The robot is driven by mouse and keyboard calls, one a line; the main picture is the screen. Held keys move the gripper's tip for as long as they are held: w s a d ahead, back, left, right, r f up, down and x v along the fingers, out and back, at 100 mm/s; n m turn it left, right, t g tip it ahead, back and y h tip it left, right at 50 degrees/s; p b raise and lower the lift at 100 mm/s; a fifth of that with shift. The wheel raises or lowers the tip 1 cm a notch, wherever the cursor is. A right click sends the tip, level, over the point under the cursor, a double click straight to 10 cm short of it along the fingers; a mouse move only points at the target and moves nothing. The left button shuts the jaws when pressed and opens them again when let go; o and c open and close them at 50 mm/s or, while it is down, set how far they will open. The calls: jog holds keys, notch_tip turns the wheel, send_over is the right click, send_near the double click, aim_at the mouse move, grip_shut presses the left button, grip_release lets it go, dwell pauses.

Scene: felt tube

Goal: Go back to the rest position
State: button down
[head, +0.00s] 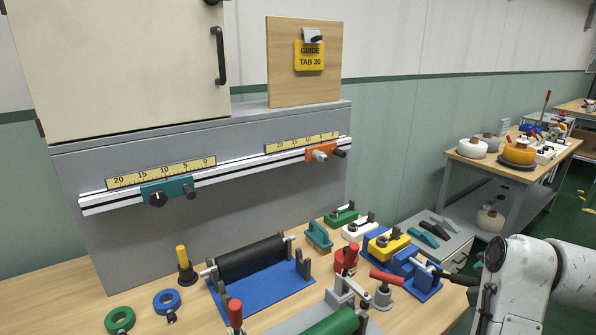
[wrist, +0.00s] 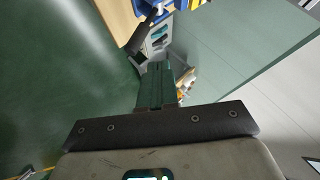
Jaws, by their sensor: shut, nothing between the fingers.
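My gripper (wrist: 158,72) shows in the wrist view as a pair of dark fingers close together, with nothing between them. It is held in the air, apart from the bench and the objects on it. Behind the fingertips lie a grey surface and part of the wooden bench top (wrist: 118,18). In the head view my white arm stands at the lower right, beside the bench's right end. The fingertips cannot be made out there.
The bench holds a black roller (head: 250,257) on a blue base, a green roller (head: 325,325), a red-topped piece (head: 346,260) and clamps. A grey panel with two scales (head: 160,173) stands behind. A second table (head: 560,150) is at right. Green floor is open between.

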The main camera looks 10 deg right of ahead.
jog(key=s+a+f+n+g+y, duration=0.1)
jog(key=s+a+f+n, duration=0.25)
jog(key=f, duration=0.25)
jog(key=s+a+f+n+g, duration=0.2)
jog(key=s+a+f, duration=0.1)
jog(key=s+f, duration=0.25)
jog(key=s+a+f+n+g+y, duration=0.1)
jog(key=s+a+f+n, duration=0.25)
jog(key=f, duration=0.35)
jog(key=s+a+f+n+g, duration=0.2)
jog(key=s+a+f, duration=0.2)
jog(key=s, duration=0.3)
jog(key=s+a+f+n+g+y, duration=0.1)
jog(key=s+a+f+n+g, duration=0.1)
jog(key=s, duration=0.6)
notch_tip(320, 180, down, 3)
jog(key=a+n, duration=0.1)
jog(key=a, duration=0.1)
jog(key=shift+a+r+y, duration=0.15)
jog(key=shift+a+y, duration=0.15)
jog(key=shift+a, duration=0.1)
jog(key=c, duration=1.8)
grip_release()
